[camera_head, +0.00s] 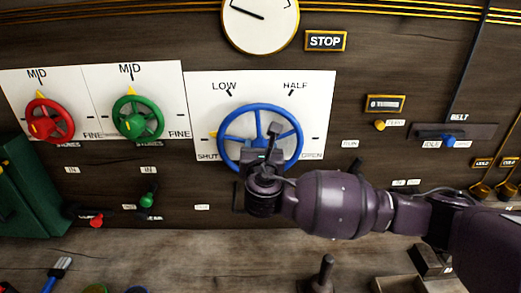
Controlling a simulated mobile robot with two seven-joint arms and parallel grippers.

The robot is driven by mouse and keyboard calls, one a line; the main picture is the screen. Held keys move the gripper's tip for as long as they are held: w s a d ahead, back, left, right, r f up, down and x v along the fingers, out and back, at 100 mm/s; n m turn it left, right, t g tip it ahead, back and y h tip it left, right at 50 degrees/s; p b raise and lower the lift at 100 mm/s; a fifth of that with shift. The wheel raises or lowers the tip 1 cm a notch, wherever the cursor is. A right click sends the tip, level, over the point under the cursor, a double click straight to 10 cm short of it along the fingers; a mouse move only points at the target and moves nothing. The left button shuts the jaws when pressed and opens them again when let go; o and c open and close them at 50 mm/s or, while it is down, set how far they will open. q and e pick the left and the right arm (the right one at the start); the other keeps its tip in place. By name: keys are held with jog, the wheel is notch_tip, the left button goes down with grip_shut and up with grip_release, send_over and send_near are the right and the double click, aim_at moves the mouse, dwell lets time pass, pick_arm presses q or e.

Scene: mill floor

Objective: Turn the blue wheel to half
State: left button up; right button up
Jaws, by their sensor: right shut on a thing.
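The blue wheel (256,107) is mounted on a white panel (322,100) marked SHUT, LOW, HALF and OPEN. A small yellow mark (213,134) shows at the wheel's left side, by the SHUT end of the scale. The HALF label (295,86) is at the upper right of the wheel. My right gripper (270,140) comes from the lower right and is shut on the blue wheel. It covers the hub and part of the lower rim, so the exact part gripped is hidden. My left gripper is not in view.
A red wheel (67,124) and a green wheel (157,120) are on panels to the left. A blue slider (449,141) and a yellow knob (380,126) are to the right. A dark upright handle (325,270) stands on the ledge below. A green box (28,185) is at far left.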

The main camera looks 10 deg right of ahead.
jog(key=m+b, duration=0.1)
jog(key=m, duration=0.3)
jog(key=shift+f+m, duration=0.1)
jog(key=shift+m, duration=0.2)
jog(key=m+b, duration=0.1)
jog(key=m, duration=0.5)
jog(key=shift+a+m, duration=0.15)
jog(key=shift+m, duration=0.15)
jog(key=m, duration=0.5)
jog(key=shift+b, duration=0.4)
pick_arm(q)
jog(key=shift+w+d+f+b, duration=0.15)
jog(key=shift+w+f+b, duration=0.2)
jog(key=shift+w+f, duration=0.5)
pick_arm(e)
jog(key=shift+r+m, duration=0.2)
jog(key=shift+m, duration=2.3)
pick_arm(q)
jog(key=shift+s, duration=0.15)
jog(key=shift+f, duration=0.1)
pick_arm(e)
jog(key=o, duration=0.9)
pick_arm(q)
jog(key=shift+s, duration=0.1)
pick_arm(e)
jog(key=shift+r, duration=0.1)
